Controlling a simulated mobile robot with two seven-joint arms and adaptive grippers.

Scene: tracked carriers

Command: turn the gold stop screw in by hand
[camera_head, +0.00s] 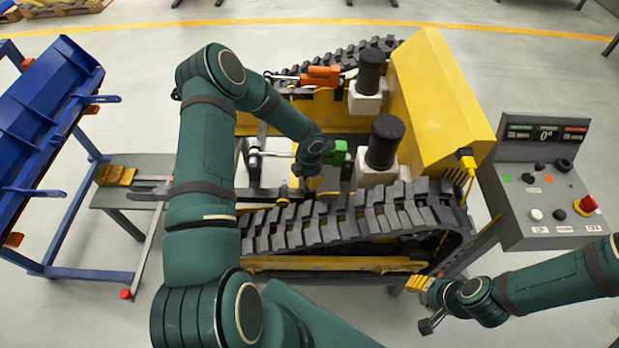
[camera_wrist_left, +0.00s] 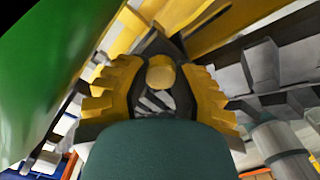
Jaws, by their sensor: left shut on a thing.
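The gold stop screw (camera_wrist_left: 161,75) shows as a round gold head in the left wrist view. My left gripper (camera_wrist_left: 160,92) is shut on it, with a yellow ridged finger pad on each side. In the head view my left arm reaches over the near track, and its wrist hides most of the fingers and the screw. A green part (camera_head: 337,153) is close beside the wrist; green also fills the left of the wrist view. My right gripper (camera_head: 428,304) is low at the right, in front of the carrier, with its fingers apart and nothing seen between them.
The tracked carrier has a near track (camera_head: 330,222), a yellow housing (camera_head: 440,90) and black-capped posts (camera_head: 384,142). An orange part (camera_head: 320,76) sits at the far track. A control box (camera_head: 545,185) stands right, a blue rack (camera_head: 45,115) left. Open floor lies behind.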

